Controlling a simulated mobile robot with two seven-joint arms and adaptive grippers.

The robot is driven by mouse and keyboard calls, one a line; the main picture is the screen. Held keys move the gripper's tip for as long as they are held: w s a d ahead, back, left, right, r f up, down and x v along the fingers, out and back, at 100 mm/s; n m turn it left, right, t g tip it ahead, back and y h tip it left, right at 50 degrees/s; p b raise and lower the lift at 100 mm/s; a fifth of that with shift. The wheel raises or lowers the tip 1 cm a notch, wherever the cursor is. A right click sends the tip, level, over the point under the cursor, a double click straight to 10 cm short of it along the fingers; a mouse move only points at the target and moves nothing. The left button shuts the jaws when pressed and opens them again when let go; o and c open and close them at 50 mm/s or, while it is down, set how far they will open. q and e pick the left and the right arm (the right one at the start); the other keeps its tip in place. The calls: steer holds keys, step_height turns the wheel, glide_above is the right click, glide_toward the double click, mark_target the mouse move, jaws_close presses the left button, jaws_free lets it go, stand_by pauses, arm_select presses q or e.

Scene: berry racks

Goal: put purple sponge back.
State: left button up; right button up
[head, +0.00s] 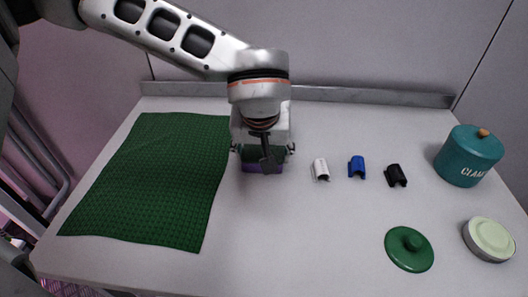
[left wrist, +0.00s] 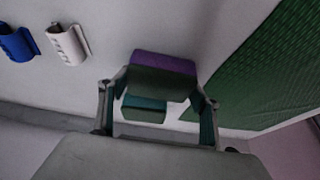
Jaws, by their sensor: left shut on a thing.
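The purple sponge (head: 262,168) has a dark green side and is at my left gripper, near the middle of the table. My left gripper (head: 264,149) points down and is shut on the sponge; its body hides much of it in the head view. In the left wrist view the sponge (left wrist: 163,63) shows its purple side farther from the gripper (left wrist: 157,101) and its dark green side nearer. Whether it touches the table is hard to tell. A small teal block shape shows between the fingers; I cannot tell what it is. My right gripper is not in view.
A green mat (head: 150,178) lies left of the gripper. White (head: 321,169), blue (head: 357,167) and black (head: 396,175) clips stand to the right. A green lid (head: 409,249), a round tin (head: 489,240) and a teal canister (head: 467,156) are farther right. The front middle is clear.

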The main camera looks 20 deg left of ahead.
arm_select(q)
steer(key=shift+r, duration=0.15)
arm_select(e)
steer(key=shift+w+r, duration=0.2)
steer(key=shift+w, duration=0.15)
arm_select(q)
steer(key=o, duration=1)
steer(key=shift+o, duration=0.2)
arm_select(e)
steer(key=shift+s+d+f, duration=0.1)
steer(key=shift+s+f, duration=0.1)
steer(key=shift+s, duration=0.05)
